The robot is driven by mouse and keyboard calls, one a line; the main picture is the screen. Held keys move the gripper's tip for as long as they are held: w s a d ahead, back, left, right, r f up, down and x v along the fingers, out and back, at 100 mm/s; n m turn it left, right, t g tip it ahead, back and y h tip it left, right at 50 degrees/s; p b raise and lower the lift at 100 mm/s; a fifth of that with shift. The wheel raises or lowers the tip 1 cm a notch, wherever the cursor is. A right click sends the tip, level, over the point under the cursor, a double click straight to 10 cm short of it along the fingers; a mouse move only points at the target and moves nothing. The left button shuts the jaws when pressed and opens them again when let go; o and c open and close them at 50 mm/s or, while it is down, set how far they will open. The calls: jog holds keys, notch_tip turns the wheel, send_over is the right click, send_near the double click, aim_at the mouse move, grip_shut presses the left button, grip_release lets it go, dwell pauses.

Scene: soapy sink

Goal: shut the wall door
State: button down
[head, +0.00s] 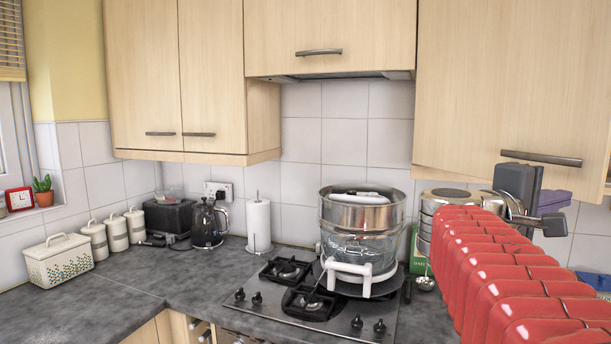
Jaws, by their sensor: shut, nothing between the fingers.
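The wall door (507,92) is the pale wood cabinet door at the upper right, with a dark bar handle (541,158) near its lower edge. Its lower edge slopes down and towards me on the right, so it looks ajar, with its free edge on the right. My gripper (527,193) is dark grey and shut, with nothing held. In the picture it is just below the handle and overlaps the door's lower edge. I cannot tell whether it touches the door. My red ribbed arm hides the counter below.
A steamer pot (362,210) stands on the hob (290,304), with stacked pans (452,198) to its right. A paper roll (259,225), a kettle (208,226) and white canisters (114,233) stand further left. The other wall cupboards (190,75) are shut. The front left counter is clear.

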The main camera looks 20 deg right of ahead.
aim_at(590, 191)
jog(key=d, duration=0.9)
jog(key=shift+s, duration=0.15)
